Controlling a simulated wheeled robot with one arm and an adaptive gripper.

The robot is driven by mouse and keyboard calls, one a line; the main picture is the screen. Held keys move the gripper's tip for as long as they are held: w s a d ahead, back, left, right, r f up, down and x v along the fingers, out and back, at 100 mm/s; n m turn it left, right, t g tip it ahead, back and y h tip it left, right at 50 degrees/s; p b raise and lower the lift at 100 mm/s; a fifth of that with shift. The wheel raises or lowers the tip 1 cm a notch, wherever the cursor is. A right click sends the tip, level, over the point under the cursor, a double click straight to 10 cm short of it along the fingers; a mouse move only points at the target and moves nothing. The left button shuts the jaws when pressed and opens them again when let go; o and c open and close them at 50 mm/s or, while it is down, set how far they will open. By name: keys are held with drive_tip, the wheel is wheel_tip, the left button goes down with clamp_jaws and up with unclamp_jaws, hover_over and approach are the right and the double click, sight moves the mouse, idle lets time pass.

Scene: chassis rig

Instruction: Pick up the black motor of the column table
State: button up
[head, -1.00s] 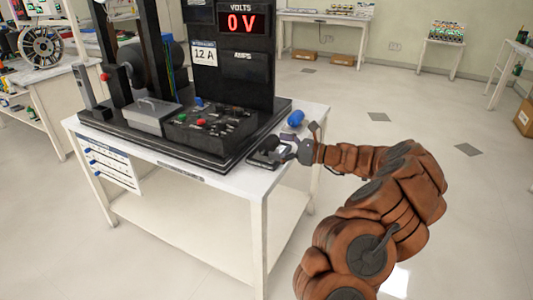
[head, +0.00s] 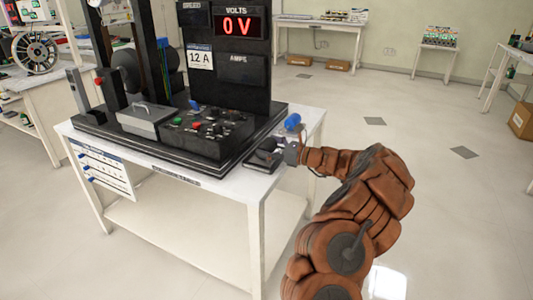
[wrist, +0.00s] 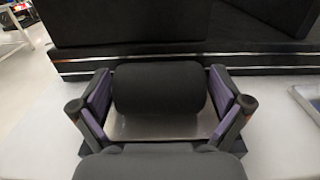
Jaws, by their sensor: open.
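The black motor (wrist: 160,87), a dark cylinder lying on its side, is in the middle of the wrist view. My gripper (wrist: 161,104) is open, with one purple-padded finger on each side of the motor. I cannot tell whether the pads touch it. In the head view my gripper (head: 270,154) is low at the right front corner of the white column table (head: 235,188), beside the black rig base. There the motor is hard to tell apart from the dark gripper.
The black rig base (head: 185,158) with a metal trim stands just beyond the motor. A blue cylinder (head: 292,121) lies on the table behind my gripper. A tray edge (wrist: 305,103) shows at the right of the wrist view. Open floor lies to the right.

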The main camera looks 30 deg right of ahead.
drive_tip(key=shift+w, duration=0.1)
drive_tip(key=shift+c, duration=0.2)
drive_tip(key=c, duration=1.4)
drive_tip(key=shift+r, duration=0.1)
drive_tip(key=shift+c, duration=0.2)
